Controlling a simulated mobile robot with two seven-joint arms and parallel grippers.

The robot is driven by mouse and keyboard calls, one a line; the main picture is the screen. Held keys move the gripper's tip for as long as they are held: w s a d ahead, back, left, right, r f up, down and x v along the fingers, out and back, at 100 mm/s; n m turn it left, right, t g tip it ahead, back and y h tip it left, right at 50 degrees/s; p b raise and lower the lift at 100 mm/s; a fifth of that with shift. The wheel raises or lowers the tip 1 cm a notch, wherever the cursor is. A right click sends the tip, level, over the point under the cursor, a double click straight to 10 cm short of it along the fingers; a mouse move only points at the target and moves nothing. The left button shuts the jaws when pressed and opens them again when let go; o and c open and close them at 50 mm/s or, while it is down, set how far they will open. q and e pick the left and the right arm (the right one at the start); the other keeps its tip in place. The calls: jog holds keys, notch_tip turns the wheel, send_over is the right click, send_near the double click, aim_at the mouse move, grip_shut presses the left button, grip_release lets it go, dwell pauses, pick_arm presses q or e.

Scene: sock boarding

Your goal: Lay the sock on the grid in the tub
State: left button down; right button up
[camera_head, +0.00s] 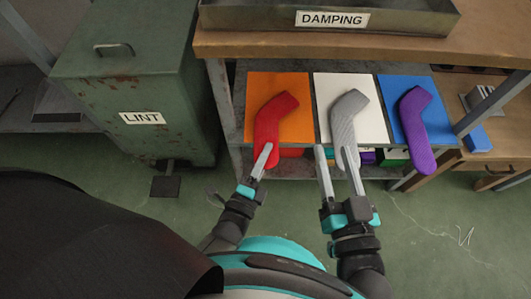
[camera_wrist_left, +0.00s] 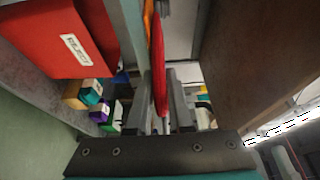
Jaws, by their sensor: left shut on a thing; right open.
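A red sock (camera_head: 272,117) lies over an orange panel (camera_head: 262,85), its lower end hanging past the panel's front edge. My left gripper (camera_head: 263,160) is shut on that lower end. In the left wrist view the red sock (camera_wrist_left: 158,65) shows edge-on between the fingers (camera_wrist_left: 163,110). A grey sock (camera_head: 346,117) lies on a white panel, and a purple one (camera_head: 414,118) on a blue panel.
The tub stands on a wooden bench top (camera_head: 350,46) above and behind the panels. A green LINT bin (camera_head: 135,85) stands at the left. Small coloured boxes sit below the panels. In the left wrist view a red REJECT box (camera_wrist_left: 55,40) is at upper left.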

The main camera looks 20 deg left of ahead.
pick_arm(q)
jog(key=shift+r, duration=0.1)
dwell(0.4)
notch_tip(320, 180, up, 5)
jog(key=p, duration=0.5)
dwell(0.3)
